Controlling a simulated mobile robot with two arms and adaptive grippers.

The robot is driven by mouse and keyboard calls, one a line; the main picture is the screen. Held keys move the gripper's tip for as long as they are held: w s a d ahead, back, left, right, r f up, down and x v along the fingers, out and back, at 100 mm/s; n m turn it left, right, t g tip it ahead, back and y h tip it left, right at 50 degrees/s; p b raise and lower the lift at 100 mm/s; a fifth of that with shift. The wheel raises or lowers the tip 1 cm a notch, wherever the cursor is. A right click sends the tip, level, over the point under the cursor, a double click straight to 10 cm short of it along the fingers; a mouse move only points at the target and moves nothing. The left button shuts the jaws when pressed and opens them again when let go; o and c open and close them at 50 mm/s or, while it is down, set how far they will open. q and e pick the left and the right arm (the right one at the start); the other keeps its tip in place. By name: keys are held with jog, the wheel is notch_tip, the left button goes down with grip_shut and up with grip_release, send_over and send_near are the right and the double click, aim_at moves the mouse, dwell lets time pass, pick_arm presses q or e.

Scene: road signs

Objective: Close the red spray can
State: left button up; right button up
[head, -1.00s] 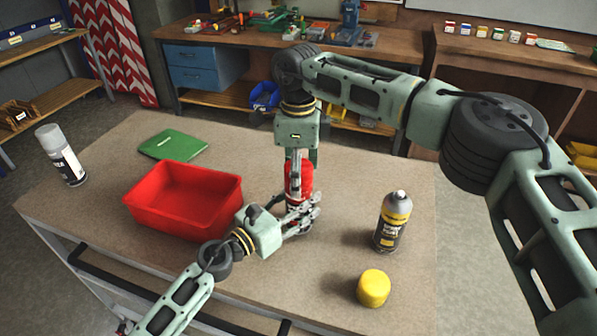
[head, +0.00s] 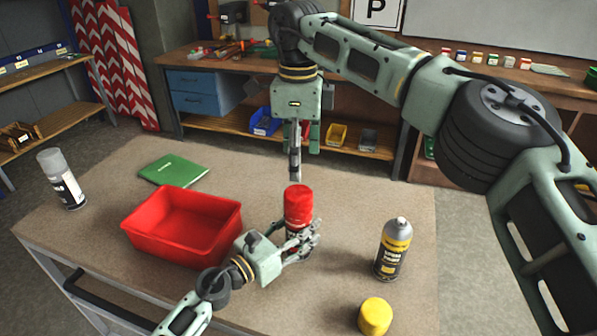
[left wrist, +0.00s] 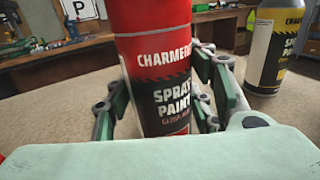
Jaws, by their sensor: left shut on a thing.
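The red spray can (head: 298,228) stands upright on the workbench, with a red cap (head: 298,202) on its top. My left gripper (head: 303,243) is shut around the can's lower body. In the left wrist view the can (left wrist: 155,60) stands between the fingers; its label reads "spray paint" and its top is cut off by the frame. My right gripper (head: 304,164) hangs above and behind the cap, pointing down. Its fingers look apart, clear of the cap.
A red bin (head: 140,238) stands left of the can, with a green book (head: 173,170) behind it. A yellow-labelled can (head: 393,248) and a loose yellow cap (head: 375,316) are on the right. A grey-capped can (head: 62,180) stands far left.

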jog(key=shift+r, duration=0.25)
pick_arm(q)
jog(key=o, duration=1.7)
jog(key=shift+o, duration=0.2)
jog(key=v, duration=1.2)
jog(key=shift+r, duration=0.1)
